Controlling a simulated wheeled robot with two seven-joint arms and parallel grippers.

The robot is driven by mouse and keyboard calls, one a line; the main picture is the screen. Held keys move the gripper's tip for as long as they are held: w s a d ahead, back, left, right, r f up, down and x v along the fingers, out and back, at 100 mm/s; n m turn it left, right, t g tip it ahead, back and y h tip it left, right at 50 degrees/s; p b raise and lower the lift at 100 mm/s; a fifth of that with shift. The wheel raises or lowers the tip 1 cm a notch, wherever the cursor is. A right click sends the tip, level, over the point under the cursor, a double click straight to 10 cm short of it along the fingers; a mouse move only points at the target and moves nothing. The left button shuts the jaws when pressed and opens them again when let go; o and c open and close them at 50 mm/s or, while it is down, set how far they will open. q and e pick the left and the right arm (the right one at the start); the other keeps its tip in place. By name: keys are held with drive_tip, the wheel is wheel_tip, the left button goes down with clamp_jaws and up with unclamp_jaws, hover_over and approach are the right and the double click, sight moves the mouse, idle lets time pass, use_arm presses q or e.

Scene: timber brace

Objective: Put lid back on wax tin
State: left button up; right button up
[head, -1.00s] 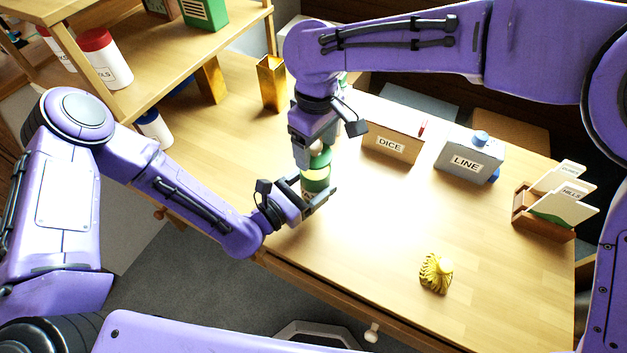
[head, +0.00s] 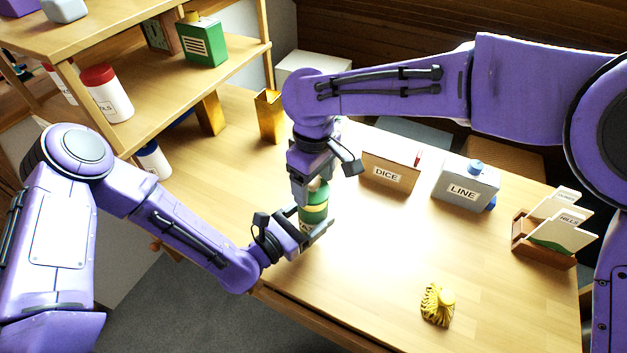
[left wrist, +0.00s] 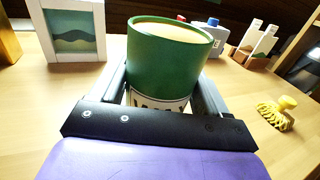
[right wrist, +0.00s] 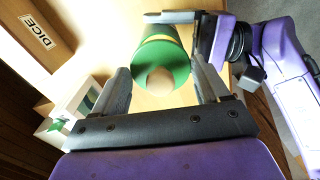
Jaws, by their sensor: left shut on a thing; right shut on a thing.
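The wax tin (left wrist: 165,60) is a green cylinder with a pale label low on its side, partly hidden. The left wrist view shows its open top with a tan inside. My left gripper (head: 316,233) is shut on the tin from the side and holds it upright. The green lid (right wrist: 150,55) with a round beige knob (right wrist: 160,80) is between the fingers of my right gripper (right wrist: 160,78), which is shut on it. In the head view the lid (head: 314,196) is right above the tin, with a yellowish band between them. Whether they touch is unclear.
A DICE box (head: 389,174), a grey LINE container (head: 466,188) and a card holder (head: 545,240) stand along the back and right. A yellow tufted object (head: 437,305) lies at front right. A gold pot (head: 269,117) stands behind. The table's middle right is clear.

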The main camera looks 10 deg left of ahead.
drive_tip(key=shift+f, duration=0.8)
drive_tip(key=shift+f, duration=0.65)
drive_tip(key=o, duration=1.1)
drive_tip(key=shift+r, duration=0.1)
wheel_tip(320, 180, up, 12)
drive_tip(key=shift+f, duration=0.1)
